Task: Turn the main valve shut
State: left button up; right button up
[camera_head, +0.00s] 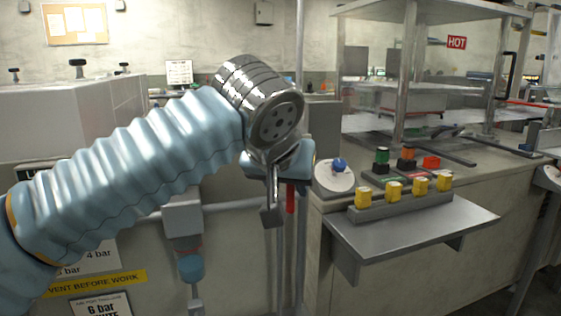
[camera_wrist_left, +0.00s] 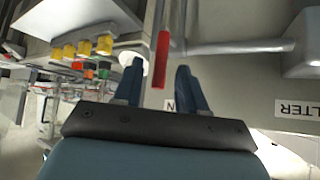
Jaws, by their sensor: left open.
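A red lever handle (camera_head: 290,198), the likely main valve handle, hangs upright by a vertical pipe left of the workbench. In the left wrist view the red handle (camera_wrist_left: 161,60) shows ahead of and between the fingertips, with its lower end in the gap. My left gripper (camera_head: 271,214) is open and points down and away, just left of the handle in the head view. In the left wrist view its two blue fingers (camera_wrist_left: 160,85) are apart with nothing clamped. Whether either finger touches the handle cannot be told. The valve body is mostly hidden behind my wrist. My right gripper is not in view.
A shelf (camera_head: 440,232) with several yellow buttons (camera_head: 395,190) juts out to the right. A white dial with a blue knob (camera_head: 339,165) sits beside the pipe. A grey filter unit (camera_head: 184,222) hangs on a horizontal pipe at left.

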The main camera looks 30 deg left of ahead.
pick_arm(q)
jog(key=p+v, duration=0.1)
jog(key=v, duration=0.9)
